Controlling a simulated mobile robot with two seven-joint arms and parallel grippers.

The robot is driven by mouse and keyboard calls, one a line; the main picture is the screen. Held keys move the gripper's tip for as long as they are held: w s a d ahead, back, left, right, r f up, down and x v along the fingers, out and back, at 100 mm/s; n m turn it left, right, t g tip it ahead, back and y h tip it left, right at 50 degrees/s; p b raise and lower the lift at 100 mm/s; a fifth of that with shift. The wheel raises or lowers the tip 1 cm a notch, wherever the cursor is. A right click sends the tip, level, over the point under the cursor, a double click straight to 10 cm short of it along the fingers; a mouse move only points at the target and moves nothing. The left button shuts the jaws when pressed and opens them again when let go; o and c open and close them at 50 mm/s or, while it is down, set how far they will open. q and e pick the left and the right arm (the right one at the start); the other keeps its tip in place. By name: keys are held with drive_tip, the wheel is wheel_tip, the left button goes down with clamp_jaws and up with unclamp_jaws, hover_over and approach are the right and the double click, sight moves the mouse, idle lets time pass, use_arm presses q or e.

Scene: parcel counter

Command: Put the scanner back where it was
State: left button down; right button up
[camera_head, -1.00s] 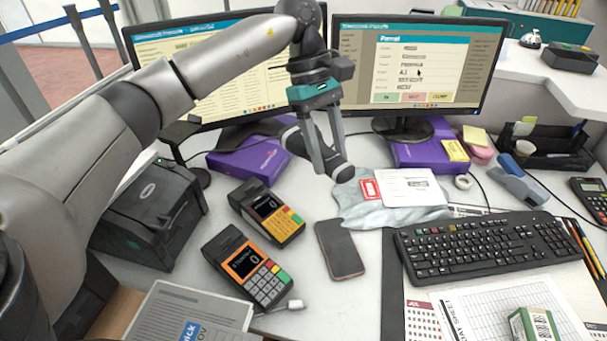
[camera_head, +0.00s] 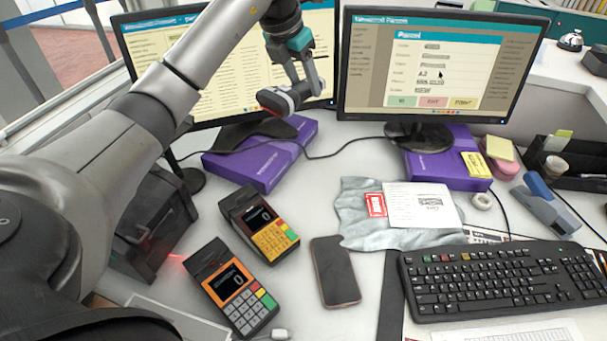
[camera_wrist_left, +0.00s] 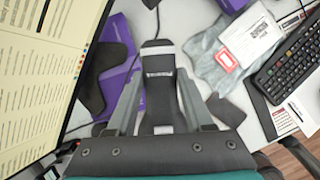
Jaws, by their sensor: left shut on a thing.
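My left gripper (camera_head: 300,78) is raised in front of the left monitor and shut on the scanner (camera_head: 284,98). The scanner is dark grey and black with a light band, and it is held clear of the counter. In the left wrist view the scanner (camera_wrist_left: 158,78) lies between the two fingers, with its cable running off the top. A dark stand with a round base (camera_head: 191,181) is at the left, partly hidden by my left arm; I cannot tell whether it is the scanner's holder. My right gripper is not in view.
A purple box (camera_head: 262,160) lies below the scanner. Two card terminals (camera_head: 268,232) (camera_head: 238,290), a phone (camera_head: 335,272), a grey mailer (camera_head: 362,228) and a keyboard (camera_head: 490,275) cover the front. A black printer (camera_head: 160,225) stands left. A cable crosses the counter between the monitors.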

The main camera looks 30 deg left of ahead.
use_arm(q)
drive_tip(key=shift+f+b, duration=2.65)
drive_tip(key=shift+f, duration=7.05)
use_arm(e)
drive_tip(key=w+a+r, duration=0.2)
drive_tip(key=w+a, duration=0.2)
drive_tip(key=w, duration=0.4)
use_arm(q)
drive_tip(key=shift+f+b, duration=0.3)
drive_tip(key=shift+f, duration=0.35)
drive_tip(key=c, duration=0.7)
unclamp_jaws()
drive_tip(key=shift+s, duration=0.1)
drive_tip(key=o, duration=0.4)
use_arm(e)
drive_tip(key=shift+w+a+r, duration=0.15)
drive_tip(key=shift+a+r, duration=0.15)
